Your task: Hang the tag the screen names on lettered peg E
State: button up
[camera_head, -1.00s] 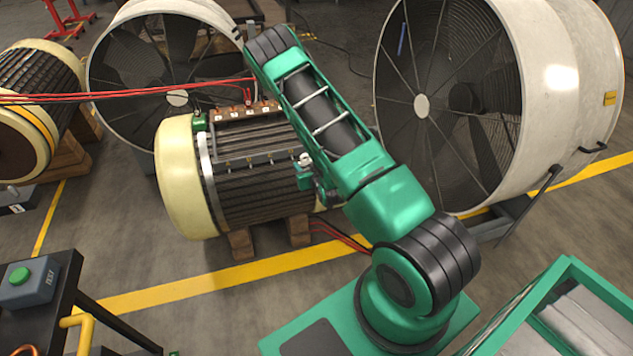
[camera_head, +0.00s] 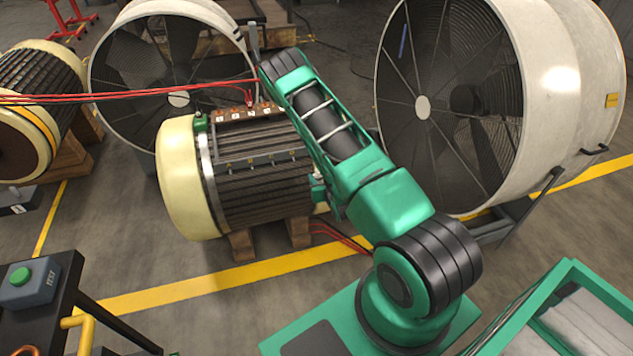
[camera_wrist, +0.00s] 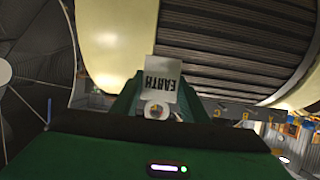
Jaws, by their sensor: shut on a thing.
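In the wrist view my gripper (camera_wrist: 158,106) is shut on a white tag (camera_wrist: 161,68). The tag reads EARTH, upside down in this view, and has a round eyelet at its near end. No peg E is readable, and no screen is legible.
A ribbed motor (camera_head: 255,180) with cream ends stands on wooden blocks. Lettered copper terminals (camera_head: 250,110) and red cables (camera_head: 150,92) are on top. Large fans (camera_head: 560,80) stand behind and right. A box with a green button (camera_head: 20,276) is at left; a green-edged bin (camera_head: 560,270) is at right.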

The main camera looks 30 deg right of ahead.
jog(key=w+d, duration=0.2)
jog(key=w, duration=0.7)
jog(key=shift+w+d+f, duration=0.25)
jog(key=shift+w+d, duration=0.1)
jog(key=shift+d, duration=0.05)
dwell(1.2)
jog(key=shift+f, duration=0.25)
dwell(1.0)
jog(key=o, duration=0.9)
jog(key=shift+c, duration=0.2)
jog(key=shift+s, duration=0.15)
jog(key=shift+s+a, duration=0.35)
jog(key=shift+s, duration=0.75)
jog(key=shift+s+a, duration=0.35)
jog(key=shift+s, duration=0.7)
jog(key=shift+s+a, duration=0.35)
jog(key=shift+s, duration=0.75)
jog(key=shift+s+a, duration=0.2)
jog(key=shift+s, duration=0.6)
jog(key=shift+s+a, duration=0.15)
jog(key=shift+s, duration=0.6)
